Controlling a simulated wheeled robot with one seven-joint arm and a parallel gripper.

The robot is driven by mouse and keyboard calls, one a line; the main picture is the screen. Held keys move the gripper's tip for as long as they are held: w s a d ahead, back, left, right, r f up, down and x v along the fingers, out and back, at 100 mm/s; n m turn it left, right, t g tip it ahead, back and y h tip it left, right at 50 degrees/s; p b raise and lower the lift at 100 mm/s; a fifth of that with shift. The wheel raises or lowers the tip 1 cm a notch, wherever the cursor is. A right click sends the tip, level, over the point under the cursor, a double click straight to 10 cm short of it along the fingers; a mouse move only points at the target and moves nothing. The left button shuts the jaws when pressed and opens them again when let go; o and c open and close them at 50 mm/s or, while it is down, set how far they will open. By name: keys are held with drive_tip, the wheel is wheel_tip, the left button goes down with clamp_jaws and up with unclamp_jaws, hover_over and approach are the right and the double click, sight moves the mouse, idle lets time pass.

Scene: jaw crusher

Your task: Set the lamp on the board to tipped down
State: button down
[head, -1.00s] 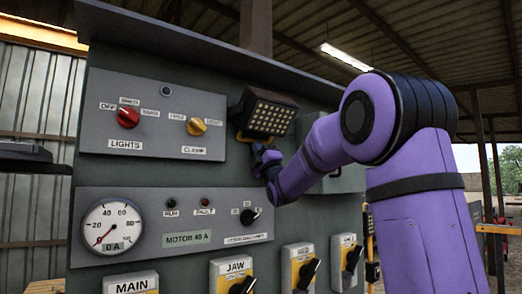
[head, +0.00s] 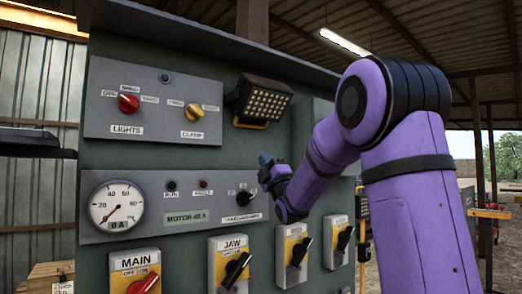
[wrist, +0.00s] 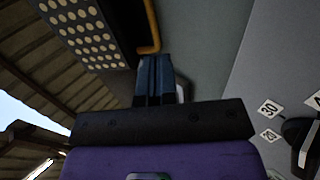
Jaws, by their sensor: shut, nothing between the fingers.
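The lamp (head: 265,101) is a dark box with a grid of pale round lights, mounted high on the grey board (head: 200,160). Its lit face points outward, and a yellow bar (head: 250,125) runs along its lower edge. In the wrist view the lamp (wrist: 80,28) fills the upper left, with the yellow bar (wrist: 151,25) just beyond my fingertips. My gripper (head: 264,158) is below the lamp, close to the board. Its blue fingers (wrist: 155,72) are shut and empty. In the head view a gap shows between fingertips and bar.
Below my gripper is a black rotary knob (head: 247,198), also at the right of the wrist view (wrist: 300,135). Red (head: 128,102) and yellow (head: 194,111) knobs sit left of the lamp. A grey box (head: 312,125) is partly hidden behind my arm. Several switches line the bottom.

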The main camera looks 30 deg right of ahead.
drive_tip(key=shift+v, duration=1.45)
drive_tip(key=shift+w+f, duration=0.1)
drive_tip(key=s+a+f+m+g, duration=0.5)
drive_tip(key=s+f+m+g, duration=0.1)
drive_tip(key=s, duration=0.5)
drive_tip(key=s+a+f+m+g, duration=0.6)
drive_tip(key=s+f+g, duration=0.2)
drive_tip(key=s, duration=0.3)
drive_tip(key=s+a+f+m+g+h, duration=0.1)
drive_tip(key=s+a+f+m+g, duration=0.4)
drive_tip(key=s, duration=0.6)
wheel_tip(320, 180, down, 3)
drive_tip(key=m+g, duration=0.1)
drive_tip(key=g, duration=0.2)
drive_tip(key=shift+s+a+g, duration=0.2)
drive_tip(key=shift+a+g, duration=0.1)
drive_tip(key=shift+a, duration=0.1)
drive_tip(key=shift+r, duration=0.1)
